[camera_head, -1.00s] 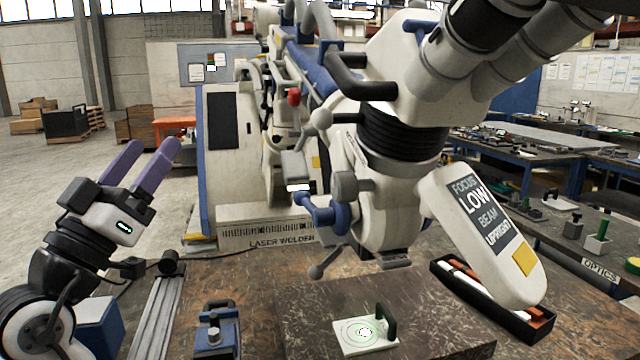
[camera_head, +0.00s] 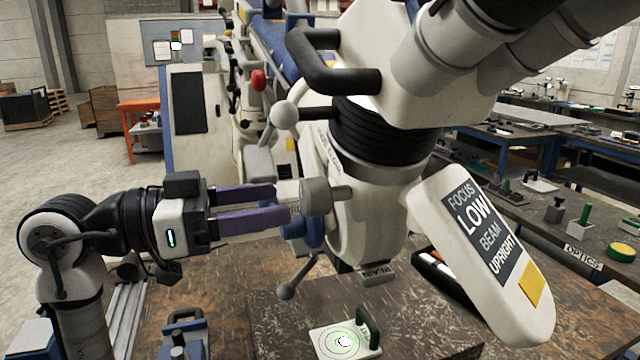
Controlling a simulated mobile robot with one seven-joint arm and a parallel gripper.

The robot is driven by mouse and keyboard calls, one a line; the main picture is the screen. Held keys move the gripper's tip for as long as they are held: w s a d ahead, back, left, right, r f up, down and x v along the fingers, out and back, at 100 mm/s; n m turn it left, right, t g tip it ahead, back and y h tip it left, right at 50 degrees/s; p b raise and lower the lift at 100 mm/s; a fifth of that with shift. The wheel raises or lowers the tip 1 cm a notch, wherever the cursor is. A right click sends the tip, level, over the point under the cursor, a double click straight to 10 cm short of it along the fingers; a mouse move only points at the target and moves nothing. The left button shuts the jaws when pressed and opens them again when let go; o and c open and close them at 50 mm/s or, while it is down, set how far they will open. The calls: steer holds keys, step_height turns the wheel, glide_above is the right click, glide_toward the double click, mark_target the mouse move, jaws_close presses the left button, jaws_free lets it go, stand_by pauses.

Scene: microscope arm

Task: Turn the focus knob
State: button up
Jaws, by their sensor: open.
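The microscope head (camera_head: 375,195) stands in the middle, white with a black ribbed collar. A grey round knob (camera_head: 318,197) sticks out of its left side, and a blue knob (camera_head: 303,232) sits just below and behind it. No readable label tells which is the focus knob. My gripper (camera_head: 282,203) comes in level from the left with two purple fingers spread apart. The fingertips are just left of the grey knob and overlap the blue part in the picture. I cannot tell whether they touch either. Nothing shows between the fingers.
Ball-ended levers (camera_head: 286,291) stick out below and above the knobs. A white arm (camera_head: 490,255) reading "FOCUS LOW BEAM UPRIGHT" slants down at the right. A white target plate (camera_head: 340,340) with a green upright lies on the dark slab. A blue fixture (camera_head: 183,335) stands at lower left.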

mark_target(302, 198)
steer(key=p+x, duration=0.1)
steer(key=x, duration=0.6)
steer(key=shift+w+d+p, duration=0.1)
steer(key=shift+d+p, duration=0.2)
steer(key=shift+p, duration=0.1)
steer(key=shift+c, duration=0.5)
steer(key=c, duration=0.9)
steer(key=shift+f, duration=0.1)
steer(key=shift+b, duration=0.35)
steer(key=m+b, duration=0.3)
steer(key=shift+f, duration=0.15)
steer(key=shift+m+b, duration=1.8)
steer(key=shift+m, duration=0.2)
steer(key=shift+r, duration=0.2)
